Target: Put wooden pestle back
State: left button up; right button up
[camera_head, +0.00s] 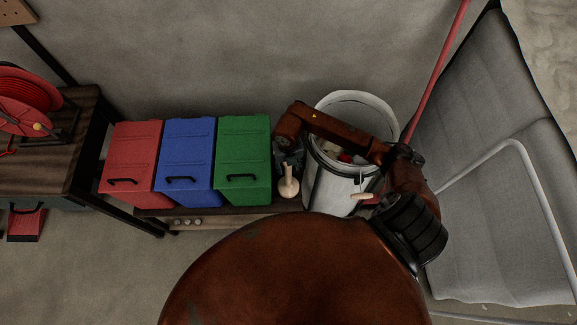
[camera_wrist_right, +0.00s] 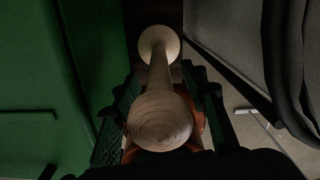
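The pale wooden pestle (camera_head: 289,188) shows in the head view between the green bin and the white bucket, at the shelf's front. Part of it is hidden by my right arm and gripper. In the right wrist view the pestle (camera_wrist_right: 160,122) lies between my right gripper's fingers (camera_wrist_right: 160,85), with its thick end near the camera and a round knob farther off. Dark gaps show between the fingers and the pestle's thin shaft, so the right gripper looks open around it. In the head view my right gripper (camera_head: 287,155) is mostly dark and hard to make out. My left gripper is in neither view.
Red (camera_head: 133,160), blue (camera_head: 188,158) and green (camera_head: 243,150) bins stand in a row left of the pestle. The white bucket (camera_head: 330,185) with things inside stands close on its right, under my right arm. A grey folding bed (camera_head: 500,180) is at the right.

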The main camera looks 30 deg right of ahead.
notch_tip(320, 180, up, 12)
jog(key=shift+a+r+p, duration=0.1)
jog(key=shift+r+p, duration=0.05)
jog(key=shift+p, duration=0.9)
